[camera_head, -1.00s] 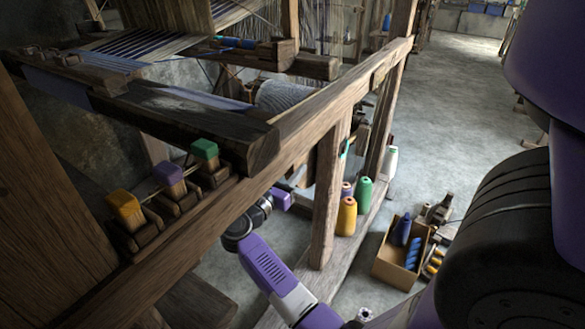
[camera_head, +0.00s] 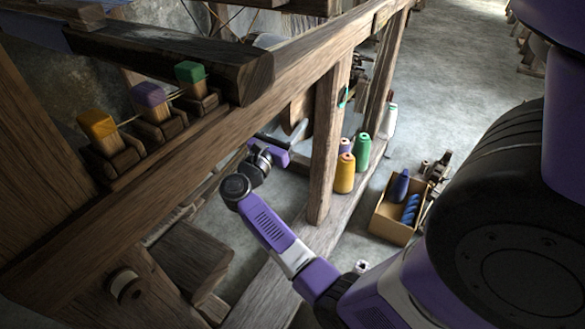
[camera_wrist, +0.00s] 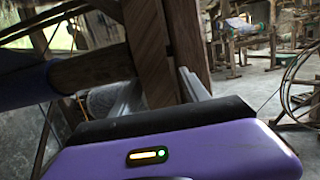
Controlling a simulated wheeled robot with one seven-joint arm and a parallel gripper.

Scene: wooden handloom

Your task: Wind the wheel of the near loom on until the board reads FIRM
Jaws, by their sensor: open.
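My gripper (camera_head: 268,150) is under the near loom's side beam (camera_head: 215,150), left of an upright post (camera_head: 326,150). In the wrist view, my gripper (camera_wrist: 160,82) has its two pale fingers apart, with a wooden post (camera_wrist: 150,45) beyond them and nothing clearly held between them. A brown rounded wooden part (camera_head: 298,114) shows behind the gripper in the head view; I cannot tell whether it is the wheel. I cannot make out a board with a readable word in either view.
Several thread cones (camera_head: 345,172) stand on the low rail right of the post. An open carton (camera_head: 393,222) with blue spools sits on the floor. Orange, purple and green-topped blocks (camera_head: 150,96) line the beam. Open floor (camera_head: 450,80) lies right.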

